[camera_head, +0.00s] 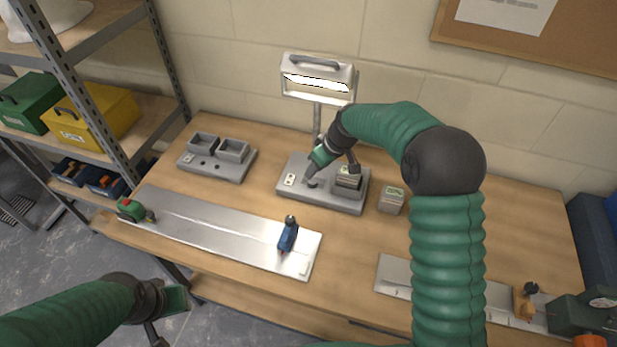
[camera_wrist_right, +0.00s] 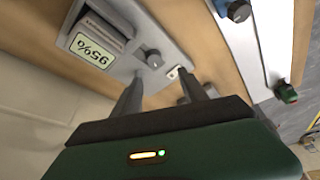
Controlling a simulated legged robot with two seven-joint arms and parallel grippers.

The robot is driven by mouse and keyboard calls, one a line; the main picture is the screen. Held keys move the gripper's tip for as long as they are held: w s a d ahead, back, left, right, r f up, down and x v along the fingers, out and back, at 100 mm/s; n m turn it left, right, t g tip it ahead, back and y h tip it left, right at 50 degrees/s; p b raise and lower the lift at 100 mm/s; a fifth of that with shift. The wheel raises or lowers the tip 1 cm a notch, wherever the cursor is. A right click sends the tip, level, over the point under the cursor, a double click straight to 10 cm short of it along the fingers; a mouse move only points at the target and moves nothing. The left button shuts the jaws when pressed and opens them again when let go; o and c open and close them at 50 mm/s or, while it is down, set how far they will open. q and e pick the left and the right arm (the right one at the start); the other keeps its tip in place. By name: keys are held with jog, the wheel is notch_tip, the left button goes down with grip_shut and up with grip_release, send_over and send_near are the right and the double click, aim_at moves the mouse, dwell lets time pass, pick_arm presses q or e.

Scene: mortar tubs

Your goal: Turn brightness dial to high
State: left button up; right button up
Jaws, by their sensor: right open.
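The work lamp (camera_head: 318,82) is lit and stands on a pole behind a grey base (camera_head: 345,205). A small round dial (camera_head: 313,183) sits on that base; in the right wrist view the grey dial (camera_wrist_right: 152,58) shows just beyond my fingertips, with a gap left. Its setting is not readable. My right gripper (camera_head: 314,172) is open and empty, reaching down above the dial; it also shows in the right wrist view (camera_wrist_right: 161,77). My left gripper (camera_head: 170,312) is low at the left, off the bench front; its jaws are unclear.
A similar block (camera_head: 391,201) stands on the bench to the right. A grey two-cup unit (camera_head: 215,170) is at the left. A metal plate (camera_head: 210,225) holds a blue-handled tool (camera_head: 288,235).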

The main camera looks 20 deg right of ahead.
aim_at(314, 181)
jog(key=w+f, duration=0.1)
jog(key=f, duration=0.2)
jog(key=w+f+p, duration=0.1)
jog(key=f, duration=0.2)
jog(key=w+d+f, duration=0.1)
jog(key=f, duration=0.2)
jog(key=shift+w+a+f, duration=0.15)
jog(key=shift+w+f, duration=0.05)
jog(key=shift+f, duration=0.15)
jog(key=shift+a+f, duration=0.1)
jog(key=shift+a, duration=0.7)
jog(key=shift+c, duration=2.1)
jog(key=shift+d, duration=0.5)
grip_shut()
pick_arm(q)
jog(key=shift+d+r, duration=0.65)
jog(key=shift+r, duration=0.3)
